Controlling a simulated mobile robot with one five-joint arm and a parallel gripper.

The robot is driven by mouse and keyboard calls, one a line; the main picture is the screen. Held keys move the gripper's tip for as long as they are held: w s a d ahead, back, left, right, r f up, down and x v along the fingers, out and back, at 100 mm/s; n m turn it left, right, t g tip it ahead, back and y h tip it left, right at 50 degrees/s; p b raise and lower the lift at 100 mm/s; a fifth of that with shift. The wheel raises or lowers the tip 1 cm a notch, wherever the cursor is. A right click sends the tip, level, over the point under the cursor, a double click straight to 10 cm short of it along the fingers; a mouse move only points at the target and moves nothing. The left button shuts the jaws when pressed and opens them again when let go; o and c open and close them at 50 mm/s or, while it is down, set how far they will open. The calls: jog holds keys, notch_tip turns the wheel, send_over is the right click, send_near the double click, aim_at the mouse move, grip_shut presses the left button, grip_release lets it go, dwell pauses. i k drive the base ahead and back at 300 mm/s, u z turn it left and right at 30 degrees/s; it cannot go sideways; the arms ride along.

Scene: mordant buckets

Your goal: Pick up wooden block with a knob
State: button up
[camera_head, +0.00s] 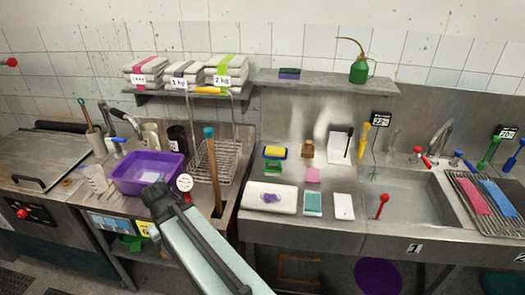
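A small brown wooden block with a knob on top (307,149) stands upright on the steel counter, in front of the backsplash and left of the sink. A yellow and blue sponge lies to its left and a pink piece lies in front of it. My arm reaches up from the bottom of the view. Its end, with my gripper (157,194), is at the front of the left counter by the purple basin, well to the left of the block and apart from it. The fingers are too small and dark to tell open from shut.
A purple basin (148,172), a wire basket (217,162) and an upright wooden stick (213,175) stand left of the block. A white tray (270,198) and several flat pads lie in front. The sink (408,195) is to the right. A shelf (325,82) hangs above.

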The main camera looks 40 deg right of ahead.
aim_at(307, 150)
jog(key=u, duration=0.7)
jog(key=k, duration=1.6)
jog(key=z, duration=0.6)
jog(key=i, duration=2)
jog(key=u, duration=0.05)
